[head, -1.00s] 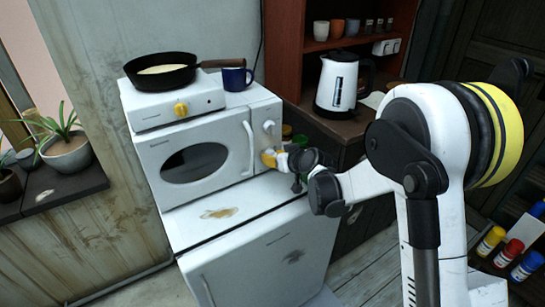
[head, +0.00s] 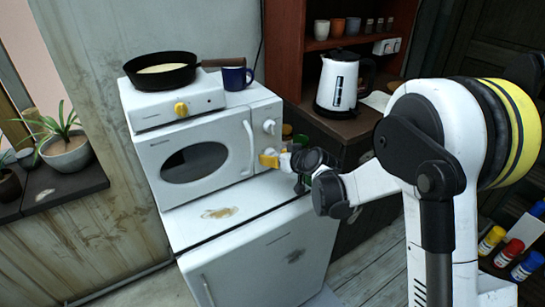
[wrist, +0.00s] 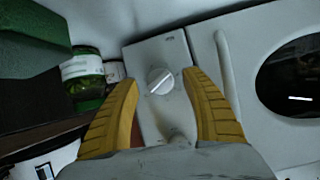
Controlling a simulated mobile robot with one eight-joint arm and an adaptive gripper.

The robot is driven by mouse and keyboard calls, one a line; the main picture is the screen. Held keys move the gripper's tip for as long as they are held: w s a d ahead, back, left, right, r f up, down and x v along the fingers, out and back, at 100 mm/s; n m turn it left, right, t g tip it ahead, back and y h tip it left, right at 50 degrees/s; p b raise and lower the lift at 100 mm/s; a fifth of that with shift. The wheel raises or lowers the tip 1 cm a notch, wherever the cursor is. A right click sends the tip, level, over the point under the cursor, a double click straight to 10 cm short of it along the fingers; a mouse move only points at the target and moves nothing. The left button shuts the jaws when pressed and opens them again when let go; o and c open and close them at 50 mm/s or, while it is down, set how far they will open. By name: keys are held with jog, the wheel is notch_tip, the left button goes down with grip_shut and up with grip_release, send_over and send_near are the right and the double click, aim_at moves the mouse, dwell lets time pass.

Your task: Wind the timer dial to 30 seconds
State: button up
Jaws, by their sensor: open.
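The white microwave (head: 205,155) has a control panel right of its door, with an upper dial (head: 269,127) in plain view. My gripper (head: 266,158), with yellow fingers, is at the lower part of this panel and hides what is behind it in the head view. In the wrist view, my gripper (wrist: 165,95) is open, with a white round dial (wrist: 158,80) in the gap between its fingertips. The dial has a raised diagonal bar, and no finger visibly touches it. Another knob (wrist: 180,138) is partly hidden nearer the gripper's base. No scale marks are readable.
A hot plate (head: 178,108) with a frying pan (head: 160,72) and a blue mug (head: 237,78) stand on the microwave. The microwave sits on a white fridge (head: 260,250). A green jar (wrist: 85,75) is close beside the panel. A kettle (head: 338,85) stands at right.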

jog(key=v, duration=1)
jog(key=shift+s+r, duration=0.25)
jog(key=shift+s, duration=0.05)
jog(key=shift+d, duration=0.2)
jog(key=s+d+r+m+g+h, duration=0.1)
jog(key=s+d, duration=0.4)
jog(key=s, duration=0.5)
jog(key=s+d+r+m+g+h, duration=0.1)
jog(key=s+d, duration=0.4)
jog(key=s, duration=0.5)
jog(key=s+d+r+m+g+h, duration=0.1)
jog(key=s+d+m+h, duration=0.2)
jog(key=s+d, duration=0.3)
jog(key=s+h, duration=0.1)
jog(key=s, duration=0.3)
jog(key=shift+r+h, duration=0.3)
jog(key=shift+h, duration=0.1)
jog(key=shift+w, duration=0.1)
